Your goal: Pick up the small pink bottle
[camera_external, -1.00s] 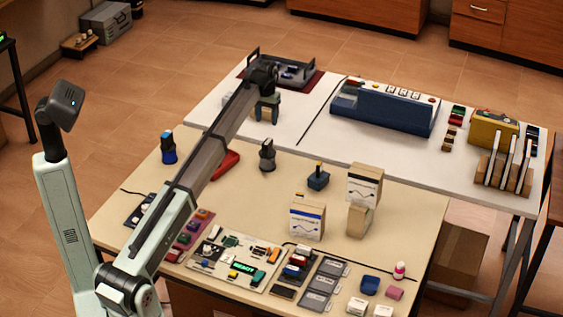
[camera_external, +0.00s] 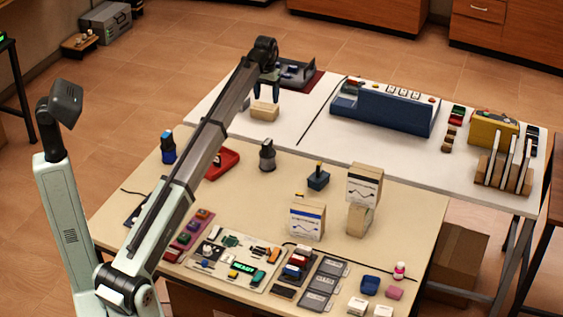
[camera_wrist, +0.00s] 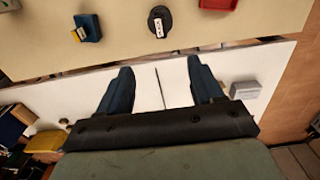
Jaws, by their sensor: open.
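The small pink bottle (camera_external: 399,271), with a white upper part, stands upright near the right front edge of the beige table in the external view. It is not visible in the wrist view. My gripper (camera_external: 268,88) is far from it, raised over the back white table at the upper middle. In the wrist view my gripper (camera_wrist: 162,80) is open, with its two dark blue fingers spread apart and nothing between them.
Beside the bottle are a blue container (camera_external: 370,285) and a pink block (camera_external: 394,293). Cardboard boxes (camera_external: 306,221) stand mid-table. A small tan box (camera_external: 264,112) sits below my gripper. The beige table (camera_external: 420,215) has bare room behind the bottle.

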